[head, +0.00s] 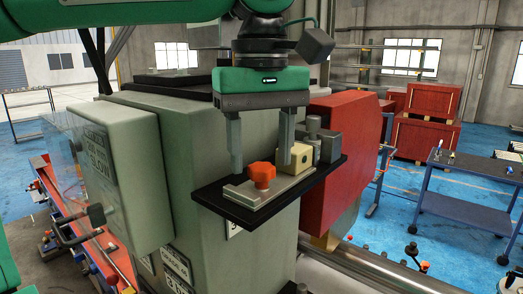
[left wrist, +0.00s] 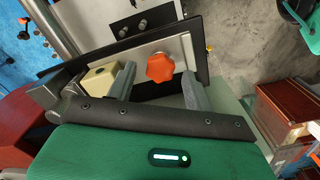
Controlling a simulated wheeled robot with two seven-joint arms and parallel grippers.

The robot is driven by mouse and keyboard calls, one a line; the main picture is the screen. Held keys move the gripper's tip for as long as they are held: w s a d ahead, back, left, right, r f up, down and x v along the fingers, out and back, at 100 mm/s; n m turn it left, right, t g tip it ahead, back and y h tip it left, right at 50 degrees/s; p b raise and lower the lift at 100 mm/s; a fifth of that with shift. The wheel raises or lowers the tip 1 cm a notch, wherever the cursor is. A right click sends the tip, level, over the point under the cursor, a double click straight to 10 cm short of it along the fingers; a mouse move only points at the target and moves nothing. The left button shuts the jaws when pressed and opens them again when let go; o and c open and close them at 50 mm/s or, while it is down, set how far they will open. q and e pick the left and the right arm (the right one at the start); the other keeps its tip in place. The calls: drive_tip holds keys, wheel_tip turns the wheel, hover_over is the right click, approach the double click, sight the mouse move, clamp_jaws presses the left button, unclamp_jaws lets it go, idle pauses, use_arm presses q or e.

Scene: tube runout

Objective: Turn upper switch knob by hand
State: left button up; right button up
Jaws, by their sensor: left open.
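An orange lobed knob (head: 262,174) stands on a grey metal plate (head: 243,190) on a black shelf (head: 238,209) of the grey-green machine. The left wrist view also shows the knob (left wrist: 160,67). My left gripper (head: 261,158) points down over the shelf with its fingers spread. In the left wrist view the gripper (left wrist: 159,80) has one finger on each side of the knob, with visible gaps, so it is not gripping it. How far the fingertips are above the plate is hard to tell. My right gripper is not in view.
A cream block (head: 299,154) and a grey metal fitting (head: 326,143) sit close beside the right finger. A red guard (head: 343,140) rises to the right, and a grey-green control box (head: 117,180) stands to the left. A blue cart (head: 468,197) is farther right.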

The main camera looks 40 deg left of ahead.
use_arm(q)
drive_tip(key=shift+r, duration=2.75)
wheel_tip(320, 180, up, 8)
drive_tip(key=shift+f+b, duration=0.25)
drive_tip(key=shift+b, duration=0.2)
